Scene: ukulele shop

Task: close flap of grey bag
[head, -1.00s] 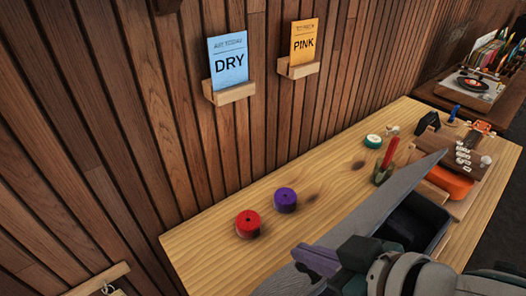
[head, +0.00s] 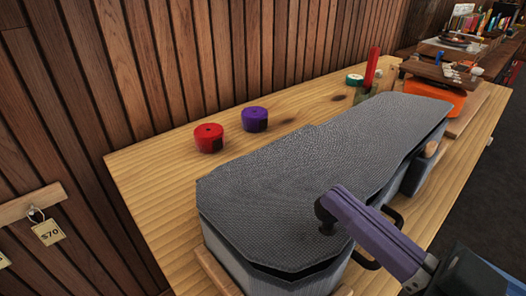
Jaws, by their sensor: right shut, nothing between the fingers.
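The grey bag (head: 245,258) lies on the wooden bench, long and shaped like a ukulele case. Its woven grey flap (head: 285,165) lies down over the top and hides the inside. A thin dark line shows between the flap's near edge and the bag's side wall. A dark handle loop sticks out on the bag's right side. My right gripper (head: 326,216), with a purple finger and dark tip, is shut and empty. Its tip is at the flap's near right part, seemingly touching it. My left gripper is not in view.
A red roll (head: 209,138) and a purple roll (head: 255,119) stand on the bench (head: 150,172) behind the bag. A green-and-white roll (head: 354,79), a red upright stick (head: 371,68) and an orange object (head: 437,94) are at the far end. A plank wall runs along the back.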

